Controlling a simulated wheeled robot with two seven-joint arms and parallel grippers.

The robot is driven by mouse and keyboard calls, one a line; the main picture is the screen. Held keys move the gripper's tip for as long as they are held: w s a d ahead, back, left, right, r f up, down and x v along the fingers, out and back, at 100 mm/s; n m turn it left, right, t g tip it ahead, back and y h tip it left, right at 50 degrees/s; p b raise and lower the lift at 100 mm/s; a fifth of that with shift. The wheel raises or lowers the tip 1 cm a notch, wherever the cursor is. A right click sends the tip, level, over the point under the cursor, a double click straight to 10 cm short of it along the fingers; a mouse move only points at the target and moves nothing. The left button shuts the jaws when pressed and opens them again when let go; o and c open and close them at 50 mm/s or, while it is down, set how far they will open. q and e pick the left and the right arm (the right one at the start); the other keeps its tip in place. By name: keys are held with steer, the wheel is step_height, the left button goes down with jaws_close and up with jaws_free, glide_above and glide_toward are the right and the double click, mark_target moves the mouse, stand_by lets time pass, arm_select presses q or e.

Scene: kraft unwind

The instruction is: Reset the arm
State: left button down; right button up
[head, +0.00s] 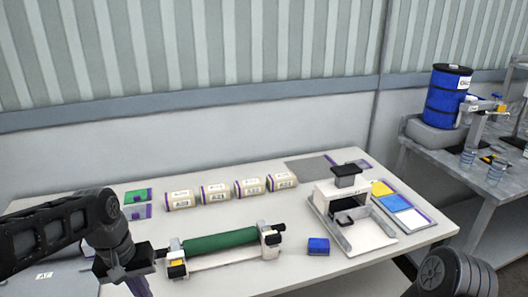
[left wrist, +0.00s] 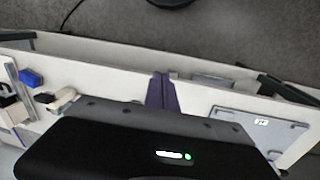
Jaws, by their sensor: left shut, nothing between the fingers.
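My left arm comes in from the left in the head view. My left gripper (head: 139,286) hangs at the front left of the white table (head: 235,284), its purple fingers pointing down and partly cut by the frame edge. In the left wrist view the fingers of my left gripper (left wrist: 162,93) are together, with nothing between them. Only a dark rounded part of my right arm shows at the lower right of the head view; its gripper is out of frame.
A green roller (head: 220,240) in a white stand lies right of my left gripper. A blue block (head: 318,246) and a white press (head: 350,215) stand farther right. Several labelled rolls (head: 215,194) line the back. A grey panel (left wrist: 262,130) lies near the gripper.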

arm_select(q)
steer(key=w+d+f+m+t+h, duration=0.1)
steer(key=w+d+f+t, duration=0.1)
steer(key=d+f, duration=0.6)
steer(key=w+d+f+t+h, duration=0.1)
steer(key=w+d+f+t, duration=0.15)
steer(key=f, duration=0.85)
steer(key=s+d+f+g, duration=0.2)
steer(key=s+d+f, duration=0.2)
steer(key=s+f, duration=0.4)
steer(key=s+d+f+g, duration=0.2)
steer(key=s+d+f, duration=0.3)
steer(key=s+f, duration=0.3)
steer(key=s, duration=0.4)
steer(key=shift+s+f+h, duration=0.25)
steer(key=shift+s+h, duration=0.05)
steer(key=shift+s, duration=0.05)
steer(key=shift+g, duration=0.25)
